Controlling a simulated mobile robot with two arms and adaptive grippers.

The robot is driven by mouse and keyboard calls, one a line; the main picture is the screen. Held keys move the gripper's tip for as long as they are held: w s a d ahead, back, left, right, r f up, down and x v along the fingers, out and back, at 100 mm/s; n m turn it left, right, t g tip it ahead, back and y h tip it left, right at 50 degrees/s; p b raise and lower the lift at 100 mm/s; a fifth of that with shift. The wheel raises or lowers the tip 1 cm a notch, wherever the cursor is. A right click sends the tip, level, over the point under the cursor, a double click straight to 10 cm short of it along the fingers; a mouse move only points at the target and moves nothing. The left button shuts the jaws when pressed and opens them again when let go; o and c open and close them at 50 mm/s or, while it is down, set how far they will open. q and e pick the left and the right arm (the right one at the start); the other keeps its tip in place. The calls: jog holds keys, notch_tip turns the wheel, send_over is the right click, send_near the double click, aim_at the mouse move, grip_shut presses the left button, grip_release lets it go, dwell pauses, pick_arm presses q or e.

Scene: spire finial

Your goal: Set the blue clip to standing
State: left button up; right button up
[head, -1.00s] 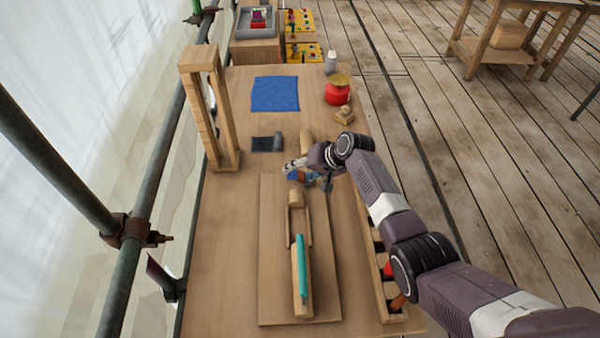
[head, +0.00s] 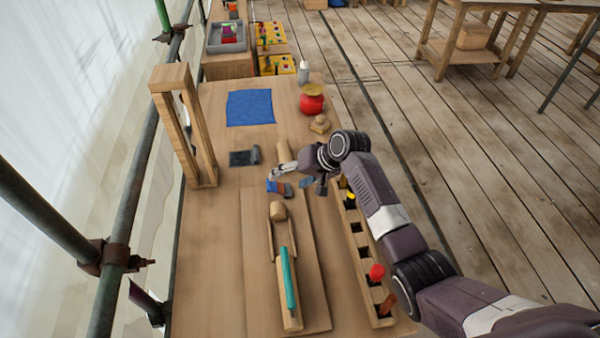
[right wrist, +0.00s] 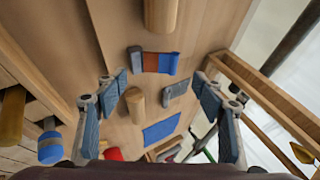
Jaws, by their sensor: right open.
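The blue clip (head: 273,187) lies low on the work surface behind the board, beside a red-brown band; the same piece shows in the right wrist view (right wrist: 169,63), with a grey-blue part at its other end. It looks flat, not upright. My right gripper (head: 297,175) is above and just behind it, partly covering the area. In the right wrist view its two fingers (right wrist: 163,95) are wide apart with nothing between them touching. The clip lies beyond them, apart from both. My left gripper is not in view.
A wooden board (head: 258,290) with a pale wooden piece and a teal rod lies in front. A slotted rack (head: 360,252) runs along the right. A tall wooden frame (head: 168,78) stands left. A blue cloth (head: 249,108) and red jar (head: 312,101) lie farther back.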

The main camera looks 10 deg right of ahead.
jog(key=shift+v, duration=2.75)
